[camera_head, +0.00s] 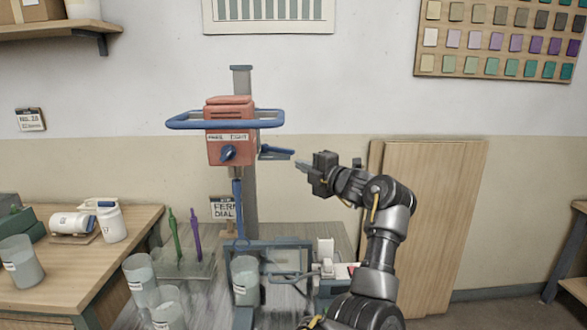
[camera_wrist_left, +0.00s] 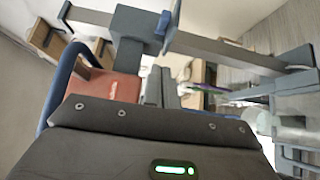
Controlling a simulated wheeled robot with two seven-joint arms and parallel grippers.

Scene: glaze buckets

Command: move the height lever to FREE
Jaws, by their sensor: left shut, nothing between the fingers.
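The red-orange drill-like head (camera_head: 230,148) sits on a grey column (camera_head: 241,78), with a blue bar handle (camera_head: 180,121) around it. The red head also shows in the left wrist view (camera_wrist_left: 106,85). My right gripper is out of view.
Below stand a grey-blue frame and a clear bucket (camera_head: 245,281). More buckets (camera_head: 138,276) and green and purple tools (camera_head: 175,240) are to the left. A wooden bench (camera_head: 90,265) is at left. Wooden boards (camera_head: 440,220) lean on the wall behind my arm.

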